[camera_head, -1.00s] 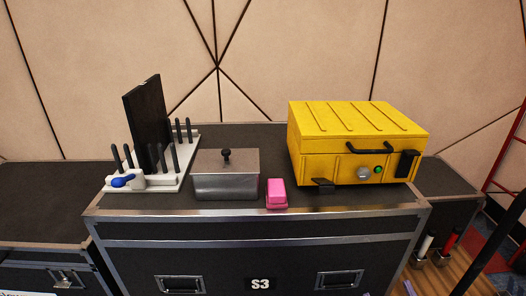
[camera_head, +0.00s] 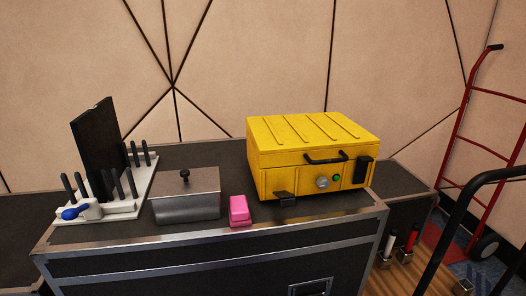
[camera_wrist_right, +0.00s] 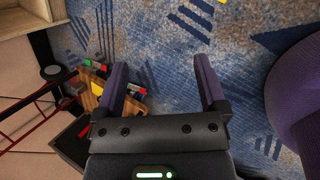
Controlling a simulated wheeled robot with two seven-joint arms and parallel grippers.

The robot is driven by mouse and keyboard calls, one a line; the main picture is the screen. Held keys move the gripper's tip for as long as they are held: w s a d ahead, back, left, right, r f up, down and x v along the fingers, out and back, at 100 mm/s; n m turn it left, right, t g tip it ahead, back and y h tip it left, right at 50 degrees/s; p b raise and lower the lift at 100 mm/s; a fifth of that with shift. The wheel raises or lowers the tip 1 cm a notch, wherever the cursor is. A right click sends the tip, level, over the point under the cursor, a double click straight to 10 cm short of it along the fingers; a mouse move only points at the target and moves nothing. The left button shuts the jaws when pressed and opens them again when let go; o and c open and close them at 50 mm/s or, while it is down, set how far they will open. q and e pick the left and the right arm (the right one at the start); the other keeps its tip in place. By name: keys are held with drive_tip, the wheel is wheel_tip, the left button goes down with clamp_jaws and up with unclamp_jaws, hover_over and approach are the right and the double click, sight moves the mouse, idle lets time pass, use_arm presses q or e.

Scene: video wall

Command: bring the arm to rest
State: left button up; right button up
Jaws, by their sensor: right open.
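My right gripper (camera_wrist_right: 160,92) shows in the right wrist view with its two purple-tipped fingers spread wide. Nothing is between them, and blue patterned carpet lies beyond. Neither gripper shows in the head view, and my left gripper is in no view. In the head view a black flight case (camera_head: 215,244) carries a yellow box (camera_head: 313,152) with a handle and a green button. A grey lidded metal box (camera_head: 186,203), a pink block (camera_head: 239,210) and a white rack (camera_head: 146,187) with black pegs, an upright black panel (camera_head: 97,148) and a blue-handled part (camera_head: 75,212) also stand on it.
A red hand truck (camera_head: 459,124) stands at the right by the wall. A black curved rail (camera_head: 457,215) is in the right foreground. A red-and-white pair of upright items (camera_head: 411,238) stands low beside the case. In the wrist view, a wooden tray of coloured items (camera_wrist_right: 97,88) lies left of the gripper.

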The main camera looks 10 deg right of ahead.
drive_tip(key=s+a+f+m+y, duration=0.1)
drive_tip(key=s+a+f, duration=0.1)
drive_tip(key=a, duration=0.6)
drive_tip(key=s+a+f+g+y, duration=0.1)
drive_tip(key=a+f+y, duration=0.15)
drive_tip(key=a, duration=0.45)
drive_tip(key=s+a+f+m+y, duration=0.1)
drive_tip(key=s+a+f, duration=0.1)
drive_tip(key=a, duration=0.6)
use_arm(q)
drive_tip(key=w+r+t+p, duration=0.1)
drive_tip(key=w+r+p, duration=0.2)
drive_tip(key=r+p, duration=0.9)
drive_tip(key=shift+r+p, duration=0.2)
drive_tip(key=shift+p, duration=0.35)
use_arm(e)
drive_tip(key=w+a+r, duration=0.1)
drive_tip(key=r, duration=0.5)
drive_tip(key=w+a+r+t, duration=0.1)
drive_tip(key=w+r, duration=0.1)
drive_tip(key=r, duration=0.3)
drive_tip(key=shift+w+a+r, duration=0.25)
drive_tip(key=shift+r, duration=0.1)
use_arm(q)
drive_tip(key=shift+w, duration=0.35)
use_arm(e)
drive_tip(key=shift+y, duration=0.25)
